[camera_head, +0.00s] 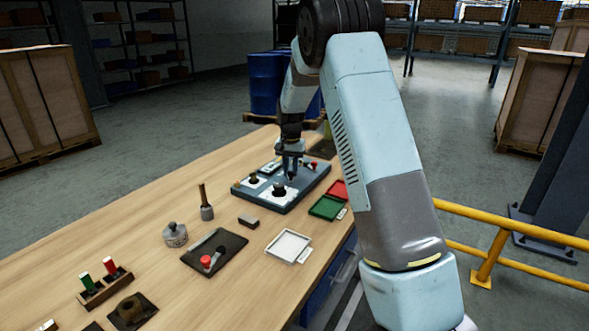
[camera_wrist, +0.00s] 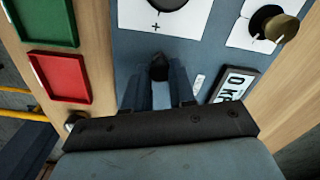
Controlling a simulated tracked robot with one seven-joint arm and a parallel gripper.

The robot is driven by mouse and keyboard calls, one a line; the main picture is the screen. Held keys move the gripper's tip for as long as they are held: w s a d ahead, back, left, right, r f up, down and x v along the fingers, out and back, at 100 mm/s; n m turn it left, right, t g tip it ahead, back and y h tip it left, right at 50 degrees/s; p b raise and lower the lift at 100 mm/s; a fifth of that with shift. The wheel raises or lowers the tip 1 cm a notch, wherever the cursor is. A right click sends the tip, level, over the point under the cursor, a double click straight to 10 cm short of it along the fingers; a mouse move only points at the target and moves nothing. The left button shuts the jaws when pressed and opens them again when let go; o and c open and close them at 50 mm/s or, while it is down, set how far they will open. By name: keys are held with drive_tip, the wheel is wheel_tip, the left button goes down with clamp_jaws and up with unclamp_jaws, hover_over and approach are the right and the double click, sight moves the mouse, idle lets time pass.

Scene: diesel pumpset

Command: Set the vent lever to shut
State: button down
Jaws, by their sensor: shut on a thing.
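My gripper (camera_head: 291,172) points down over the blue-grey panel (camera_head: 299,200) on the workbench. In the wrist view its two fingers (camera_wrist: 158,80) are closed on a small dark knob (camera_wrist: 158,66). The fingers hide most of this part, so I cannot tell its lever angle or whether it is the vent lever. A red-tipped part (camera_head: 313,164) stands at the panel's far right.
A second white plate carries a brass-and-black knob (camera_wrist: 272,26), near a display plate (camera_wrist: 233,84). Green (camera_head: 326,207) and red (camera_head: 338,189) trays lie right of the panel. A black plate with a red knob (camera_head: 206,261) and a white tray (camera_head: 288,246) lie nearer.

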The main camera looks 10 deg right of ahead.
drive_tip(key=a+m, duration=0.1)
drive_tip(key=m, duration=0.2)
drive_tip(key=shift+w+a, duration=0.15)
drive_tip(key=shift+a, duration=0.25)
drive_tip(key=shift+w+a+m, duration=0.15)
drive_tip(key=shift+a+m, duration=0.2)
drive_tip(key=shift+m, duration=0.85)
drive_tip(key=c, duration=0.9)
unclamp_jaws()
drive_tip(key=shift+c, duration=0.2)
wheel_tip(320, 180, up, 14)
drive_tip(key=shift+f, duration=0.15)
drive_tip(key=shift+w+a, duration=0.1)
